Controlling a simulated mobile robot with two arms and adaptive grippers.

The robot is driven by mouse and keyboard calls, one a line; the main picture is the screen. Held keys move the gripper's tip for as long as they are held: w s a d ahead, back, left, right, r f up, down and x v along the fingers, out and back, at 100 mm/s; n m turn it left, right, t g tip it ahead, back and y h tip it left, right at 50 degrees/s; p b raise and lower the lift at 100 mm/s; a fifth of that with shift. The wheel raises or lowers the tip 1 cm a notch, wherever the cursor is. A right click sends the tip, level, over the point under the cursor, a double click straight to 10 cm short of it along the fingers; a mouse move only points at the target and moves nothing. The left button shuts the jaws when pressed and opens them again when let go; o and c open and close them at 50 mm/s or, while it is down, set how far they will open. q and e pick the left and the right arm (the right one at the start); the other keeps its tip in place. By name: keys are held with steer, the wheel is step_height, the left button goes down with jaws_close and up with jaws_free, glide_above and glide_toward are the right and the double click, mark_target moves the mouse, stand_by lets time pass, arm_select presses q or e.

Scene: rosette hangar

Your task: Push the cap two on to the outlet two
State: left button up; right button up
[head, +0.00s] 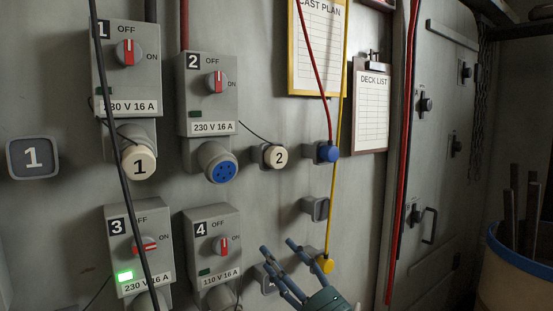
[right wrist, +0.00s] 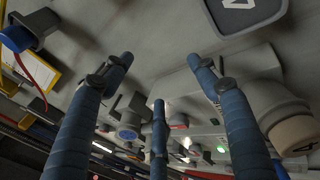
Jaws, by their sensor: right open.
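Cap two (head: 280,156) is a round cream cap marked 2, seated on a small grey wall holder to the right of outlet two. A thin black cord runs from it towards the outlet two box. Outlet two (head: 221,167) hangs below switch box 2, its blue socket face with dark holes uncovered. My right gripper (head: 277,255) is open and empty, low in the head view, below and apart from cap two. Its blue fingers are spread in the right wrist view (right wrist: 160,75), with nothing between them. My left gripper is not in view.
Outlet one has a cream cap (head: 139,162) on it. A blue plug (head: 329,153) with a red cable and a yellow plug (head: 325,263) with a yellow cable sit on holders at right. An empty holder (head: 315,208) is between them. A black cable crosses the left boxes.

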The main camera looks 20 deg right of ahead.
steer(key=s+a+r+n+g+y, duration=0.3)
steer(key=a+r+n+g, duration=0.1)
steer(key=r+n, duration=0.4)
steer(key=s+a+r+n+g+y, duration=0.35)
steer(key=r+n, duration=0.25)
steer(key=n, duration=0.3)
steer(key=d+r+n+t+h+b, duration=0.1)
steer(key=d+r+t+h, duration=0.3)
steer(key=d+r+h, duration=0.4)
steer(key=d+h, duration=0.2)
steer(key=d, duration=0.2)
steer(key=shift+w+r+n, duration=0.3)
steer(key=shift+w+r, duration=0.05)
